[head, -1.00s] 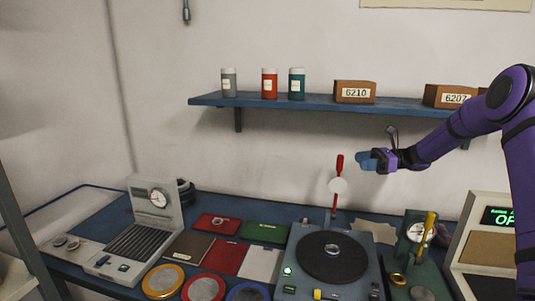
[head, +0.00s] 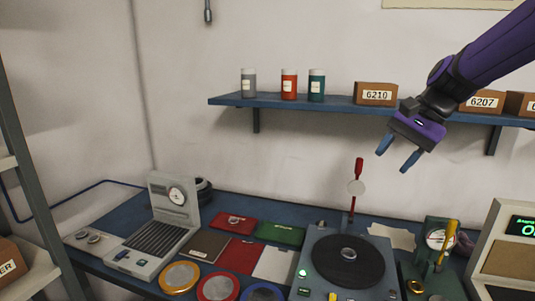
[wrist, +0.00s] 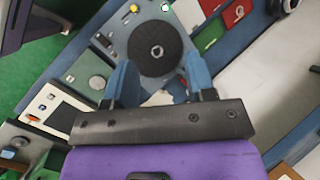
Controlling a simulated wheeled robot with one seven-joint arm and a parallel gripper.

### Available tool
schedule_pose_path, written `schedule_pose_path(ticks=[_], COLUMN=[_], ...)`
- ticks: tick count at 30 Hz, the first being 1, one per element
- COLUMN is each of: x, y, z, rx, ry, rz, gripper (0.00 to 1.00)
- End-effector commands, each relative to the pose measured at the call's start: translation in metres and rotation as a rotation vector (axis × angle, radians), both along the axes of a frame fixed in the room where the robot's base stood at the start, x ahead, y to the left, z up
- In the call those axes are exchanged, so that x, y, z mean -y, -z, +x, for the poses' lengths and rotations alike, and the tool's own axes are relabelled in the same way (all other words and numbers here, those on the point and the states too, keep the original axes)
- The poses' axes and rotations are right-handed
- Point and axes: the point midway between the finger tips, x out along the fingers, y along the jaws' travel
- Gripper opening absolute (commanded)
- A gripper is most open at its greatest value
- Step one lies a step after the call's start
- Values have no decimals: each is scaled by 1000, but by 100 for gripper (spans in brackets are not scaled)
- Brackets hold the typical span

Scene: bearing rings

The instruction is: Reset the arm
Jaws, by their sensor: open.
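My gripper (head: 398,152) is open and empty in the head view. It hangs in the air in front of the wall shelf, above the right part of the bench, with its two blue fingers pointing down. In the wrist view its blue fingers (wrist: 160,85) are spread apart with nothing between them. Beyond them lies the black turntable (wrist: 148,65) with a small ring at its centre; it also shows in the head view (head: 325,275).
A blue shelf (head: 300,104) holds several small jars and brown boxes (head: 375,94). On the bench stand a grey gauge device (head: 150,240), coloured mats, round trays (head: 180,277), a red-tipped upright rod (head: 357,180), a green gauge stand (head: 437,245) and a display unit (head: 510,225).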

Motion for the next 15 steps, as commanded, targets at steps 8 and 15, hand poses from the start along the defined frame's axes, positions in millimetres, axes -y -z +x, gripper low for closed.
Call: schedule_pose_path(ticks=[8, 15], x=[3, 15], y=[-15, -16], z=[-80, -143], rx=[200, 367], ry=[-185, -348], rz=[-229, -413], gripper=[51, 51])
